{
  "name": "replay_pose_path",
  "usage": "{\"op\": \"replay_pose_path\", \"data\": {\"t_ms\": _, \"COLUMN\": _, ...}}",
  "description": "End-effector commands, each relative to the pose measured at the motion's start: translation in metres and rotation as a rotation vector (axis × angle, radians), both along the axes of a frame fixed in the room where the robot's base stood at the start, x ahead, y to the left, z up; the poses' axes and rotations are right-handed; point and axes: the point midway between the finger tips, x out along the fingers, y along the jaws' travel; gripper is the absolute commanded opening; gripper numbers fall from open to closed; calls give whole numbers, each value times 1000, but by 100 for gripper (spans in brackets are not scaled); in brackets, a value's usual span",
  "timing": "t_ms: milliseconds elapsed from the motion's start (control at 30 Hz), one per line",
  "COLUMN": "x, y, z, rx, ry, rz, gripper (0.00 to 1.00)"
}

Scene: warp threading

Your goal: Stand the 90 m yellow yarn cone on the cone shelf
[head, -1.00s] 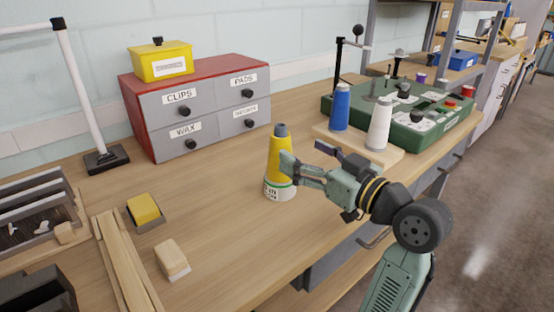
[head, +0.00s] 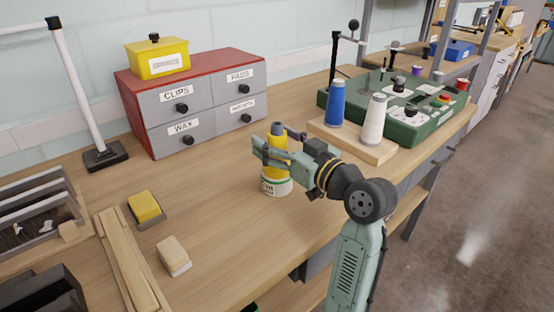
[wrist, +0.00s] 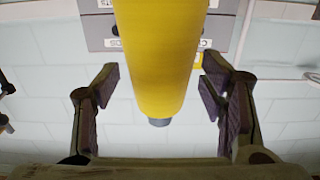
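The yellow yarn cone (head: 279,170) stands upright on the wooden bench, with a white label band and green stripe at its base and a grey tip on top. Its label is too small to read surely. My gripper (head: 274,140) is around the cone's upper part from the right, one finger crossing in front of it. In the wrist view the yellow cone (wrist: 160,50) lies between the two fingers of my gripper (wrist: 160,78), with a gap on each side. The gripper is open. I cannot make out a cone shelf for certain.
A wooden board (head: 322,130) holds a blue cone (head: 335,105) and a white cone (head: 372,120), right of the gripper. A green machine (head: 410,125) stands behind it. A drawer cabinet (head: 215,125) is at the back. A yellow block (head: 145,206) and a wood-topped block (head: 173,255) lie front left.

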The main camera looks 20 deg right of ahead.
Motion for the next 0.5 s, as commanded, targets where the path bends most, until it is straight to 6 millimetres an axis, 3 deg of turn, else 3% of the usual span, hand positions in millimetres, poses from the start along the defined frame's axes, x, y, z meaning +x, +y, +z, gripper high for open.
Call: {"op": "replay_pose_path", "data": {"t_ms": 500, "x": 0, "y": 0, "z": 0, "rx": 0, "ry": 0, "rz": 0, "gripper": 28}}
